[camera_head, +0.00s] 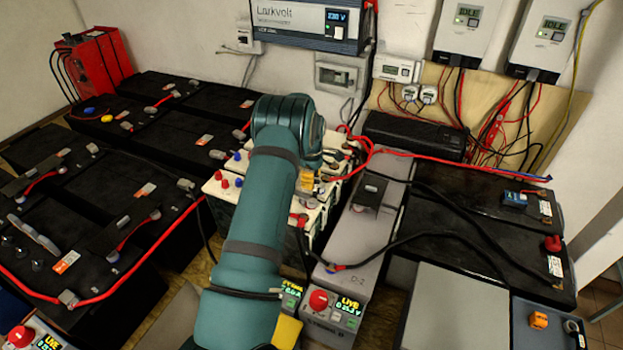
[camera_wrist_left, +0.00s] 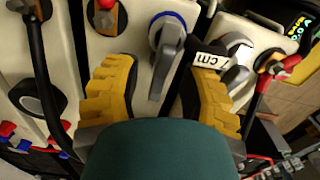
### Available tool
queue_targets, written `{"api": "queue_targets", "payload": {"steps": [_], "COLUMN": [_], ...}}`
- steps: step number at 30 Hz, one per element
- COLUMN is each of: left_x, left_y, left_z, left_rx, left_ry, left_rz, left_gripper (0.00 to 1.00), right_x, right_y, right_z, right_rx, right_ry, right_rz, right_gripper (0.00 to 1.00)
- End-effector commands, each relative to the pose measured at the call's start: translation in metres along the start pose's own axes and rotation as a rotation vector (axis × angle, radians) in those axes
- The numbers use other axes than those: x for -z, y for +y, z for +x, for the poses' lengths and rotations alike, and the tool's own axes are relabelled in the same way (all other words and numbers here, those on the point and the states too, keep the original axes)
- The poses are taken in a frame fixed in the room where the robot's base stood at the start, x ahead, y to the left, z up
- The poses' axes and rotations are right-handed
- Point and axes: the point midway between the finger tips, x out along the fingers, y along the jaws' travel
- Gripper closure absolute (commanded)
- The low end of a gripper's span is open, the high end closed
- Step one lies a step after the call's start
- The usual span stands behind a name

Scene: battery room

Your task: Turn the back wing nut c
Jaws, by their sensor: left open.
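In the left wrist view, the two yellow ridged fingers of my left gripper (camera_wrist_left: 162,80) are spread apart. A grey wing nut (camera_wrist_left: 168,60) with a blue ring at its base lies between them, with gaps on both sides, so nothing is gripped. A second grey wing nut (camera_wrist_left: 236,50) is just beyond the right finger. I cannot tell which nut is c. In the head view, my teal left arm covers much of the cream batteries (camera_head: 222,190); a bit of yellow finger (camera_head: 307,181) shows beside it.
Black cables and a red lead (camera_wrist_left: 262,80) run close to the fingers. In the head view, a grey unit (camera_head: 362,232) stands right of my arm, with black batteries (camera_head: 480,215) farther right. More black batteries (camera_head: 110,195) fill the left.

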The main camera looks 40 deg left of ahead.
Motion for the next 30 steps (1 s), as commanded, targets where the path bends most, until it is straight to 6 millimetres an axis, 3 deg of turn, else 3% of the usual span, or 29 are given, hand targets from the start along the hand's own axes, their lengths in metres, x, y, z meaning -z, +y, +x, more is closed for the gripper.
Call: {"api": "queue_targets", "payload": {"steps": [1, 4, 5, 28, 30], "left_x": [-0.0001, -0.0001, -0.0001, -0.0003, -0.0004], "left_y": [0.0000, 0.0000, 0.0000, -0.0007, -0.0007], "left_z": [-0.0001, -0.0002, -0.0002, 0.0009, 0.0009], "left_rx": [0.000, 0.000, 0.000, 0.003, 0.003], "left_ry": [0.000, 0.000, 0.000, 0.000, 0.000], "left_rz": [0.000, 0.000, 0.000, 0.110, 0.110], "left_gripper": [0.59, 0.94, 1.00, 1.00, 0.71], "right_x": [0.0001, 0.0001, 0.0001, 0.0001, 0.0001], "right_y": [0.0000, 0.0000, 0.0000, 0.0003, 0.0003], "right_z": [0.0000, 0.0000, 0.0000, 0.0009, 0.0009], "right_rx": [0.000, 0.000, 0.000, 0.000, 0.000], "right_ry": [0.000, 0.000, 0.000, 0.000, 0.000], "right_rz": [0.000, 0.000, 0.000, 0.000, 0.000], "right_gripper": [0.32, 0.32, 0.32, 0.32, 0.32]}}
